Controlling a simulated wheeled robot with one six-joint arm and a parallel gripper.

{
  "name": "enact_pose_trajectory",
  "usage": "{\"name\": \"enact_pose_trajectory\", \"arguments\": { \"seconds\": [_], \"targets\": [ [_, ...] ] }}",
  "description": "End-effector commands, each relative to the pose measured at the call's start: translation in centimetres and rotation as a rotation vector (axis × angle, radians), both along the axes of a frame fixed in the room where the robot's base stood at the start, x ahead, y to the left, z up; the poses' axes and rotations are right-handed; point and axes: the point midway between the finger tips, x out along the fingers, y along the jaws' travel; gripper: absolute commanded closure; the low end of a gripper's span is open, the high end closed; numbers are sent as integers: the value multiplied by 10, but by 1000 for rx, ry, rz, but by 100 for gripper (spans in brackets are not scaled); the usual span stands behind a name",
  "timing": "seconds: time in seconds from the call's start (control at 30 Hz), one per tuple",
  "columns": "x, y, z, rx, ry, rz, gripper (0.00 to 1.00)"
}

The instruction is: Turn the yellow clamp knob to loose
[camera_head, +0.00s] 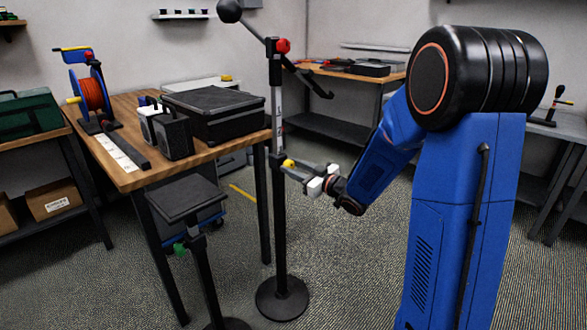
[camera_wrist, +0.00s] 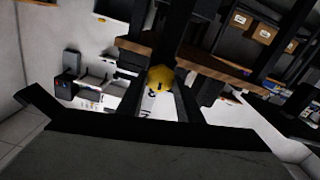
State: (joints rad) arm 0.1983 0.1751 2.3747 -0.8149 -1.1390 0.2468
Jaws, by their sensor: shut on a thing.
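The yellow clamp knob (camera_head: 288,163) sits on the side of an upright stand (camera_head: 280,215) with a dark lower post and a silver upper tube. My gripper (camera_head: 292,169) reaches it from the right, level with the knob, and is shut on it. In the wrist view the yellow knob (camera_wrist: 161,78) shows near the middle, with a small dark mark on its face. The gripper's dark body fills the lower part of that view. The stand tube with dark marks shows just below the knob there. I cannot tell how far the knob is turned.
A wooden table (camera_head: 118,168) at left carries a black case (camera_head: 215,110) and an orange cable reel (camera_head: 91,94). A smaller stand with a black plate (camera_head: 187,197) and a green knob (camera_head: 179,248) is in front. The stand's round base (camera_head: 282,298) is on open carpet.

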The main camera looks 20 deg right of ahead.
Motion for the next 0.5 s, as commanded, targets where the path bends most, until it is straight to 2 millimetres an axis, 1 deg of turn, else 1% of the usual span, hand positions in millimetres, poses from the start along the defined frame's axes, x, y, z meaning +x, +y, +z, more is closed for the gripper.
{"name": "enact_pose_trajectory", "arguments": {
  "seconds": [0.5],
  "targets": [
    [-1,2,-1,-414,-238,0,90]
  ]
}}
